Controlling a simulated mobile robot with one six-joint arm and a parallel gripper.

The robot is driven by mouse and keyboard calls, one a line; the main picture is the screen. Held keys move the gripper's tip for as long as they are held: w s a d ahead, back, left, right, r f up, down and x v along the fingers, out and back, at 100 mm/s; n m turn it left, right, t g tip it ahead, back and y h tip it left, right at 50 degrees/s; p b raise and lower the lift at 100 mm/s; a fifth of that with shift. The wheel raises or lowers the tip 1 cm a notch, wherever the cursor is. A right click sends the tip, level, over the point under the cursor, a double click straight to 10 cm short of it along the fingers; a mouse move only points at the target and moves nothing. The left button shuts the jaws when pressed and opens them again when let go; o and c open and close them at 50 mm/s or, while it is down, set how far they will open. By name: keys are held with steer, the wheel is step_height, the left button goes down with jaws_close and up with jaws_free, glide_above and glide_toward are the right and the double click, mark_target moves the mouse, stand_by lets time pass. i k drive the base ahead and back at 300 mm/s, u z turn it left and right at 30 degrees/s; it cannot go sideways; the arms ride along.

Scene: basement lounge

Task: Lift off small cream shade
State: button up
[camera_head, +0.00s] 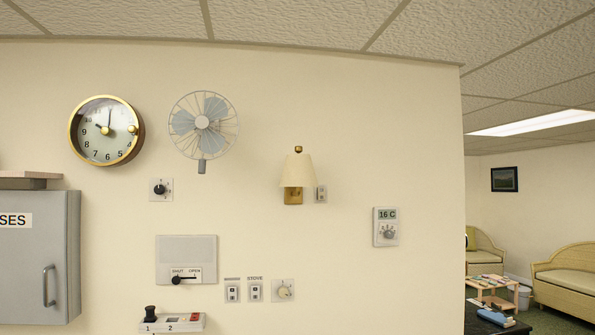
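The small cream shade (298,171) sits on a wall lamp right of the middle of the wall. It is a tapered cone, narrower at the top, and upright. A brown-gold knob (298,149) shows just above its top. A brass-coloured wall mount (293,197) shows below its lower edge. The inside of the shade and any bulb are hidden. My gripper is not in view.
A small switch plate (321,194) is close to the right of the lamp. A wall fan (203,124) and a round clock (105,130) are to the left. A thermostat (386,227) is lower right. The wall around the shade's top is bare.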

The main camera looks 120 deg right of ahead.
mark_target(299, 170)
steer(key=u, duration=0.2)
steer(key=k, duration=1.8)
steer(key=z, duration=0.65)
steer(key=k, duration=1.15)
steer(key=u, duration=0.1)
steer(key=i, duration=0.45)
steer(key=z, duration=0.05)
